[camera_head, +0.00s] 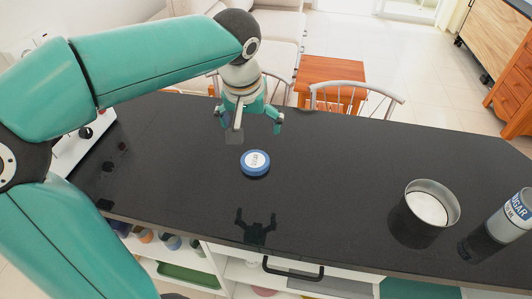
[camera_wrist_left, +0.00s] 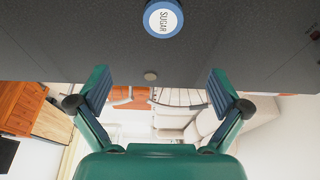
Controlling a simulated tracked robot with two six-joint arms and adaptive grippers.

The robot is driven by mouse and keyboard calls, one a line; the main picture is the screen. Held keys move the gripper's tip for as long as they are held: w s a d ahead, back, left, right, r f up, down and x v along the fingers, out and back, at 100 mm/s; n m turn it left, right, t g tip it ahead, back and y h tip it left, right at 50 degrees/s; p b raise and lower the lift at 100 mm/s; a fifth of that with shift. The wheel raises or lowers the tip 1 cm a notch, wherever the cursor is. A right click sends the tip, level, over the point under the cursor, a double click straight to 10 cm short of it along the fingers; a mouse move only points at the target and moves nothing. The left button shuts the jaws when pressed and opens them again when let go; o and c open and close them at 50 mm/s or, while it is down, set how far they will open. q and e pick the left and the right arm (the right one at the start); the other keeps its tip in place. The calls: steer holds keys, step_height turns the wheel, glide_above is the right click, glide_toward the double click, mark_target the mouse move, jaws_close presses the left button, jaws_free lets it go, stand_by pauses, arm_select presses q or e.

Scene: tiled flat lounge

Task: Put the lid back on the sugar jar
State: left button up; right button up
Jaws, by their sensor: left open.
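The blue round lid (camera_head: 255,162) with a white SUGAR label lies flat on the dark counter, label up. It also shows at the top of the left wrist view (camera_wrist_left: 163,18). My left gripper (camera_head: 256,128) is open and empty, above the counter and just beyond the lid in the head view. In the left wrist view its two fingers (camera_wrist_left: 159,88) are spread wide with nothing between them. The sugar jar (camera_head: 514,212), with a blue and white SUGAR label, stands at the right edge of the head view, partly cut off. My right gripper is not in view.
A metal pot (camera_head: 417,225) with a white inside surface stands left of the jar. The dark counter (camera_head: 330,190) is clear between lid and pot. A white appliance with a knob (camera_head: 85,134) is at the left. Chairs (camera_head: 350,88) stand beyond the far edge.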

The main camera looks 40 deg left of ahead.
arm_select(q)
steer(key=shift+w+a+r, duration=0.1)
steer(key=shift+w+r, duration=0.05)
glide_above(256, 164)
step_height(256, 164, down, 11)
steer(key=shift+f+b, duration=0.15)
steer(key=shift+b, duration=0.25)
